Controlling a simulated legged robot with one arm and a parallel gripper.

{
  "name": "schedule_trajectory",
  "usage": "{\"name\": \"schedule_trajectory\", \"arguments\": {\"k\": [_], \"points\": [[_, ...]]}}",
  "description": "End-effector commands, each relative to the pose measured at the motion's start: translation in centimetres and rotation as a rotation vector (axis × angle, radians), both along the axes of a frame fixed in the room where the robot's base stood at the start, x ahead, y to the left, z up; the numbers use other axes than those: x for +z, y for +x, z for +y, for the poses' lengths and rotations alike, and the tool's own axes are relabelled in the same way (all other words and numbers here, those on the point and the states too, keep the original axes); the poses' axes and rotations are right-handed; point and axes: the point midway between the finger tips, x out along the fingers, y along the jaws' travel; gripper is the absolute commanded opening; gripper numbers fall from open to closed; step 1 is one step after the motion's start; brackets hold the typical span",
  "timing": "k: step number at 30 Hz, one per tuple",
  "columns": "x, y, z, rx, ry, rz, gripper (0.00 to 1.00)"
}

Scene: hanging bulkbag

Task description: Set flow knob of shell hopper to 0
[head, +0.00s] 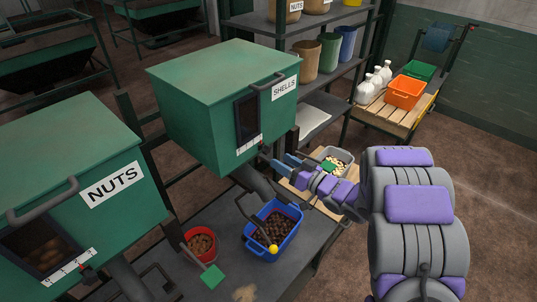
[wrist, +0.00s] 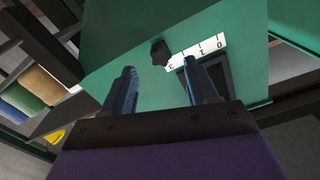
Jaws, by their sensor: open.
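The green shell hopper (head: 195,95) carries a SHELLS label (head: 285,88) and a dark window. A white scale strip (head: 248,144) runs below the window. In the wrist view the scale strip (wrist: 197,50) shows tick marks and a few characters, turned and hard to read. The dark flow knob (wrist: 160,53) is at the left end of the strip there. My gripper (wrist: 162,85) is open and empty, with the knob in line with the gap between its fingers and a little beyond the tips. In the head view my gripper (head: 279,163) is by the hopper's lower right corner.
The NUTS hopper (head: 70,180) stands at left. Below are a red bucket (head: 187,238), a blue crate (head: 249,234) and a green scoop (head: 211,276). A grey bin (head: 347,157) sits behind my gripper. Shelves with several buckets stand at the back.

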Motion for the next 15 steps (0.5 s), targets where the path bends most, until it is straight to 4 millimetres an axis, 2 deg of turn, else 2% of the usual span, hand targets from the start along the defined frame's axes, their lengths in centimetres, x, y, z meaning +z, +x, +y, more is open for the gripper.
{"name": "schedule_trajectory", "arguments": {"k": [6,15], "points": [[0.0,2.4,3.4,0.002,-0.001,-0.002,0.58],[0.0,3.9,5.5,0.000,-0.001,-0.002,0.58]]}}
